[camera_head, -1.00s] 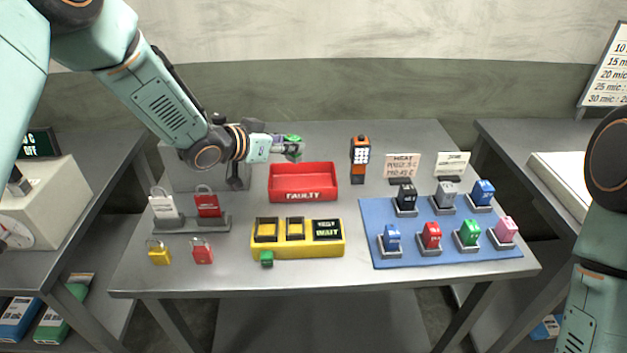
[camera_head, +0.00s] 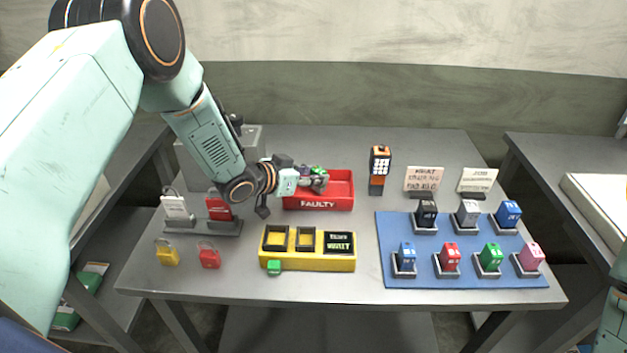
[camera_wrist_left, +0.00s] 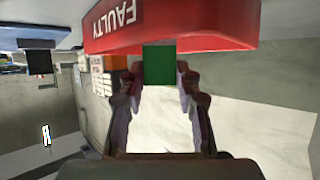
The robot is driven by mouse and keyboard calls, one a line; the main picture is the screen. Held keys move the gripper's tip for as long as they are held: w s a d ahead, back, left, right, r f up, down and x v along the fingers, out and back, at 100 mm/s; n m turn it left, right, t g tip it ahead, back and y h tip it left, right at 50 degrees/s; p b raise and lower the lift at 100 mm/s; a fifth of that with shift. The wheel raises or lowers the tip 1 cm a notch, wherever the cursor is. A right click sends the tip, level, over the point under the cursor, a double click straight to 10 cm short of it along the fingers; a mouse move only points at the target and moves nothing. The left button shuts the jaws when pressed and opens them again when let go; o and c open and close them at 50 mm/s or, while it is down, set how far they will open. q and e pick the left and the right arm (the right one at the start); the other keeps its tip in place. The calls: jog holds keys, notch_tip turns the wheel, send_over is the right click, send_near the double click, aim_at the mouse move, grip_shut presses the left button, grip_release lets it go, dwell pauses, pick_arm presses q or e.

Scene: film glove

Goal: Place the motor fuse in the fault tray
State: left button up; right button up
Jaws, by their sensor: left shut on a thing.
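My left gripper (camera_head: 318,182) is shut on a green fuse (camera_wrist_left: 159,65). In the head view the fuse is mostly hidden by the fingers, with a bit of green showing. The gripper is over the left part of the red tray (camera_head: 318,204) marked FAULTY. In the left wrist view the tray (camera_wrist_left: 185,38) is close behind the fuse. I cannot tell how high the fuse is above the tray floor. My right gripper is out of view.
A yellow tester (camera_head: 308,264) with a green button stands in front of the tray. An orange handheld meter (camera_head: 379,170) stands behind it to the right. A blue mat (camera_head: 460,270) holds several fuses in stands. Padlocks (camera_head: 167,252) are at the left.

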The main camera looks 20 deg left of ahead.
pick_arm(q)
jog(key=shift+d+f, duration=0.1)
jog(key=shift+f, duration=0.65)
jog(key=shift+s, duration=0.15)
jog(key=shift+f, duration=0.1)
jog(key=o, duration=1.2)
jog(key=shift+c, duration=0.2)
jog(key=shift+a+r, duration=0.2)
jog(key=shift+r, duration=0.05)
jog(key=v, duration=1.1)
jog(key=shift+s+p, duration=0.35)
jog(key=shift+p, duration=0.1)
